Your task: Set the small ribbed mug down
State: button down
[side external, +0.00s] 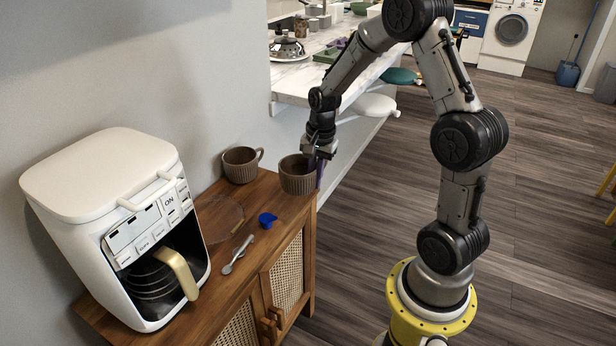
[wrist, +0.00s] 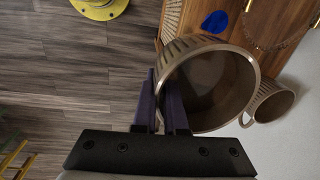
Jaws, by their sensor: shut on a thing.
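A brown ribbed mug (side external: 297,178) is in my gripper (side external: 318,163), upright or nearly so, at the far right corner of the wooden cabinet top. In the wrist view my purple fingers (wrist: 160,104) are shut on the wall of this mug (wrist: 176,66), one finger outside and one inside. The mug looks empty. I cannot tell whether its base touches the wood. A second brown ribbed mug (side external: 240,165) stands on the cabinet to its left, near the wall, with its handle showing. It also shows in the wrist view (wrist: 268,104).
The wooden cabinet (side external: 274,221) has its front edge close to the held mug. A blue item (side external: 267,219), a spoon (side external: 239,254) and a clear round plate (side external: 218,218) lie on it. A white coffee machine (side external: 110,215) fills the near end.

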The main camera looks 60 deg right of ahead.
aim_at(296, 178)
jog(key=shift+s+a+r, duration=0.35)
jog(key=shift+s+r, duration=0.05)
jog(key=shift+s, duration=0.35)
jog(key=shift+s+a+r, duration=0.35)
jog(key=shift+s+r, duration=0.05)
jog(key=shift+s, duration=0.3)
jog(key=w+a, duration=0.1)
jog(key=w+a+n, duration=0.1)
jog(key=w, duration=0.1)
jog(key=w+a+r+n, duration=0.1)
jog(key=w+a, duration=0.1)
jog(key=shift+w, duration=0.15)
jog(key=w+a+n, duration=0.3)
jog(key=w+a, duration=0.1)
jog(key=a, duration=0.3)
jog(key=w+f, duration=0.3)
jog(key=w, duration=0.1)
jog(key=w+f, duration=0.2)
jog(key=w, duration=0.2)
jog(key=w+d+f, duration=0.1)
jog(key=w+f, duration=0.2)
jog(key=w, duration=0.1)
jog(key=shift+f, duration=0.3)
jog(key=shift+w+d+f, duration=0.1)
jog(key=shift+w+f, duration=0.65)
jog(key=shift+f, duration=1.55)
jog(key=shift+f, duration=0.1)
